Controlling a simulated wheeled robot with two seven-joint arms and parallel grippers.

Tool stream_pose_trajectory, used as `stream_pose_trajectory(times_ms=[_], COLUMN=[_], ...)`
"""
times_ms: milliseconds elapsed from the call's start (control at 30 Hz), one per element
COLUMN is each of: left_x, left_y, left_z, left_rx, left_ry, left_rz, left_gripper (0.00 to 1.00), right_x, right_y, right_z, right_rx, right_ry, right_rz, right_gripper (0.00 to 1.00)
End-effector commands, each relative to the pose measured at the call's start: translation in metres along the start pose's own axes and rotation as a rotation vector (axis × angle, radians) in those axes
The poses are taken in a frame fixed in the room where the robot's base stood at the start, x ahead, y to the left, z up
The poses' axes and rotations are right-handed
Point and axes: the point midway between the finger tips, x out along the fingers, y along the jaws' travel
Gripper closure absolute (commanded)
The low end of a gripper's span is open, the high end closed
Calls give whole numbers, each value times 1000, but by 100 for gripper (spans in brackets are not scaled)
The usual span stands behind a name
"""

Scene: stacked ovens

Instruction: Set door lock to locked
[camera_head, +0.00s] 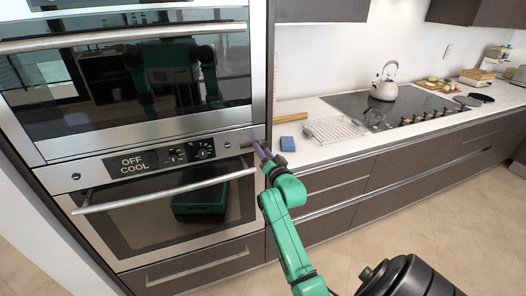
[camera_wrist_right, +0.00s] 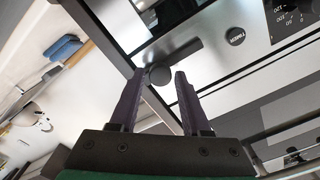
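The door lock is a dark lever (camera_wrist_right: 181,54) with a rounded end on the right part of the oven's steel control panel (camera_head: 222,143). In the right wrist view its rounded end lies between the fingertips of my right gripper (camera_wrist_right: 158,74). The fingers are apart, one on each side of it; I cannot tell whether they touch it. In the head view my right gripper (camera_head: 262,152) is at the panel's right end and hides much of the lock. The display (camera_head: 132,163) reads "OFF COOL". My left gripper is not in view.
The lower oven door (camera_head: 150,215) is shut, with a long bar handle (camera_head: 165,191) below the panel. An upper oven (camera_head: 130,80) sits above.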

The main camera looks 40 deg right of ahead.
Motion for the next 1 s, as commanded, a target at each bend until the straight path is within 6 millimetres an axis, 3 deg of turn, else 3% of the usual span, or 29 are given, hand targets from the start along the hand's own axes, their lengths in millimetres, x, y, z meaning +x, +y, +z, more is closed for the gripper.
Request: stream_pose_trajectory(times_ms=[33, 100, 567, 1000], left_x=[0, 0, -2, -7], left_y=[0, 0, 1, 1], left_z=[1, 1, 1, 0], left_rx=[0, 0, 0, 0], left_ry=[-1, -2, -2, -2], left_rz=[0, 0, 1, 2], left_gripper=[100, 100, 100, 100], right_x=[0, 0, 0, 0], right_y=[0, 0, 0, 0], right_z=[0, 0, 0, 0], right_rx=[0, 0, -69, -407], right_ry=[0, 0, -1, -3], right_rz=[0, 0, 1, 1], right_gripper=[77, 100, 100, 100])
